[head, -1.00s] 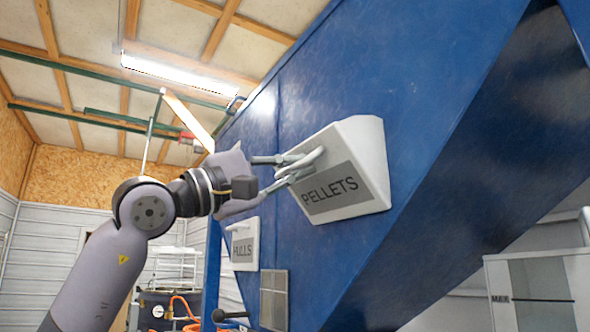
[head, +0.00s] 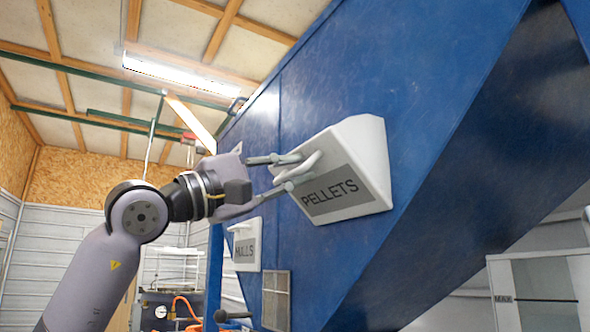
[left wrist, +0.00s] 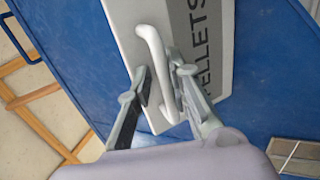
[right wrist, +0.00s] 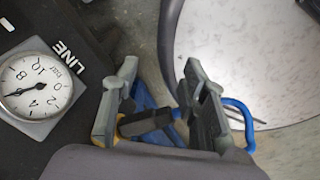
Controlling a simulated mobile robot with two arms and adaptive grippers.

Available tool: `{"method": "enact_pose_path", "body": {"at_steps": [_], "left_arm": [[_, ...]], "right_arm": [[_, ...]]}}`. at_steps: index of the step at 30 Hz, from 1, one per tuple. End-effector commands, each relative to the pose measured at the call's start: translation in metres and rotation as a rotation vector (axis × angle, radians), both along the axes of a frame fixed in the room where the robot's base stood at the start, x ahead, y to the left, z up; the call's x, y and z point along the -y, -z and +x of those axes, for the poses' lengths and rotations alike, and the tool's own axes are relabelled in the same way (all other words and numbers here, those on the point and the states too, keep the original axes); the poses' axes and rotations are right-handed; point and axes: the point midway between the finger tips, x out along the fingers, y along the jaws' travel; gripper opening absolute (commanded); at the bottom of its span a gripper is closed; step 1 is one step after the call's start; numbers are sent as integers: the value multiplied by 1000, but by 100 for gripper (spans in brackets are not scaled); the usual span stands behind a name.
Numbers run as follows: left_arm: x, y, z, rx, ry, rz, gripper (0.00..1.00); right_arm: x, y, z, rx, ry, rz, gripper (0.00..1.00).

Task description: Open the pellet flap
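The pellet flap (head: 365,165) is a white wedge-shaped panel with a grey PELLETS label, on the blue hopper wall. My left gripper (head: 293,171) is at the handle. In the left wrist view its fingers (left wrist: 160,70) are apart on either side of the bar, with a gap visible; contact cannot be told. My right gripper (right wrist: 160,85) is open, seen only in the right wrist view.
A HULLS flap (head: 246,250) and a grille (head: 276,298) are lower left on the blue hopper (head: 440,60). A clear-fronted box marked MAX (head: 535,290) stands at lower right. In the right wrist view, a pressure gauge (right wrist: 38,85) and blue-and-black parts (right wrist: 150,122) are close to the right gripper.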

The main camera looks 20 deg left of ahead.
Motion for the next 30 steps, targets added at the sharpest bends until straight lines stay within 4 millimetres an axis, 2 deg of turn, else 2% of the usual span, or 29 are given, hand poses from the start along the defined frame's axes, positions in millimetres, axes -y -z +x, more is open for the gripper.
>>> {"method": "enact_pose_path", "body": {"at_steps": [9,15,27,30], "left_arm": [[-41,24,-50,5,-6,-3,18],[-57,37,-71,1,-4,-2,18],[-62,41,-79,1,-1,-1,18],[-61,41,-78,4,2,-1,12]], "right_arm": [[-1,0,-2,-2,1,1,40],[-1,0,-2,-2,2,1,40],[-1,0,-2,-2,2,1,40],[-1,1,-2,-3,2,1,40]]}}
